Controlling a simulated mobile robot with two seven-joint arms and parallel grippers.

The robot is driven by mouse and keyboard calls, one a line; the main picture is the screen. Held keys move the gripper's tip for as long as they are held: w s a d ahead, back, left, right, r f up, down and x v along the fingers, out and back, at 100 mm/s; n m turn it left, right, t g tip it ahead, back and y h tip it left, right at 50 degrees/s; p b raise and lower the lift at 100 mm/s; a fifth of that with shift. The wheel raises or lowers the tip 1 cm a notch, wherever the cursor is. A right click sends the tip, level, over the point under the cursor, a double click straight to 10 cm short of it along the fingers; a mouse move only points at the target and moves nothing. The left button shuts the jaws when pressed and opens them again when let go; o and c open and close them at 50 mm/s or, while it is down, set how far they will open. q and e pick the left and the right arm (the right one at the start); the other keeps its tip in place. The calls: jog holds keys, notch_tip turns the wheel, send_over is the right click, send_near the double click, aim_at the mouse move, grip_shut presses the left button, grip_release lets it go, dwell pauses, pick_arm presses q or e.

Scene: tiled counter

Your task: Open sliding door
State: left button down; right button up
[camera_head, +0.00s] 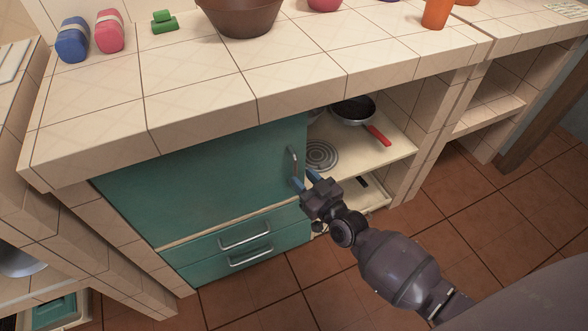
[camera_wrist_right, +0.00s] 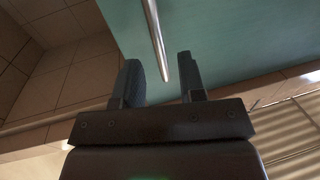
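The teal sliding door (camera_head: 205,178) covers the left part of the cabinet under the counter, and the shelf space to its right is exposed. Its upright metal handle (camera_head: 293,160) is near the door's right edge. My right gripper (camera_head: 305,178) is just below the handle's lower end, with its fingers apart. In the right wrist view, the handle (camera_wrist_right: 156,40) comes down toward the gap between the two fingers (camera_wrist_right: 162,80), and nothing is gripped. My left gripper does not show.
Two teal drawers (camera_head: 244,236) with metal handles lie below the door. A pan with a red handle (camera_head: 376,134) and a burner (camera_head: 320,154) are in the open shelf space. The tiled counter (camera_head: 200,92) overhangs the door. The brown tiled floor (camera_head: 480,215) at right is clear.

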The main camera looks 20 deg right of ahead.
aim_at(295, 170)
jog(key=shift+b+x, duration=0.3)
jog(key=shift+x, duration=1.8)
grip_shut()
